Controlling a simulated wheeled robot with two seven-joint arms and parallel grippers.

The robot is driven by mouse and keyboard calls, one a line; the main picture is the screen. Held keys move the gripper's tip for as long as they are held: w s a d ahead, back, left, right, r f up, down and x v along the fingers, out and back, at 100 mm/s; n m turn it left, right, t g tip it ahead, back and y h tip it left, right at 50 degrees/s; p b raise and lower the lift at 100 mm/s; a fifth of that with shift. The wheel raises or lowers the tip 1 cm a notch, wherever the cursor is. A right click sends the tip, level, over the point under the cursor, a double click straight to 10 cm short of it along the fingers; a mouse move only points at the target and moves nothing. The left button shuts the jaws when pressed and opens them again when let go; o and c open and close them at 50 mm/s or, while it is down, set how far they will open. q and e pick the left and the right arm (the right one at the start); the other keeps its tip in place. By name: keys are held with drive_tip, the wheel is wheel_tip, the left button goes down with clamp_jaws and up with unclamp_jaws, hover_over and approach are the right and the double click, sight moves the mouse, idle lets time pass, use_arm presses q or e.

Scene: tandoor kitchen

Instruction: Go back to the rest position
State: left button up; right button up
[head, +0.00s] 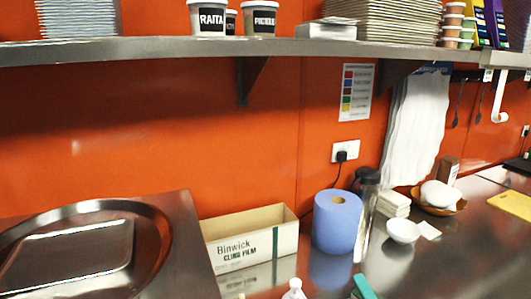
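Neither of my grippers is in the head view, and no part of my arms can be made out. The view faces a steel worktop (450,258) against an orange wall (130,130). I cannot tell what either gripper holds.
A steel shelf (180,48) spans the wall above. On the worktop stand a cling film box (245,246), a blue paper roll (337,222), a clear bottle (367,205) and a white bowl (403,231). A round steel pan (150,255) with a tray (70,260) lies left.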

drive_tip(key=s+d+f+m+g+h, duration=0.65)
drive_tip(key=d+f+m+h, duration=0.35)
drive_tip(key=m, duration=0.6)
drive_tip(key=s+a+f+m+g+y, duration=0.25)
drive_tip(key=s+a+f+g, duration=0.2)
drive_tip(key=s, duration=0.35)
drive_tip(key=s+a+f+m+g+y, duration=0.2)
drive_tip(key=s+a+f+g+y, duration=0.1)
drive_tip(key=s+f+g, duration=0.4)
wheel_tip(320, 180, down, 29)
drive_tip(key=s+b, duration=0.3)
drive_tip(key=s+d+f+g+b, duration=0.1)
drive_tip(key=s+d+f+b, duration=0.1)
drive_tip(key=s+f, duration=1.3)
wheel_tip(320, 180, down, 2)
drive_tip(key=shift+s+d+f+n+g+h, duration=0.15)
drive_tip(key=shift+s+d+n+g+h, duration=0.15)
drive_tip(key=shift+d, duration=0.35)
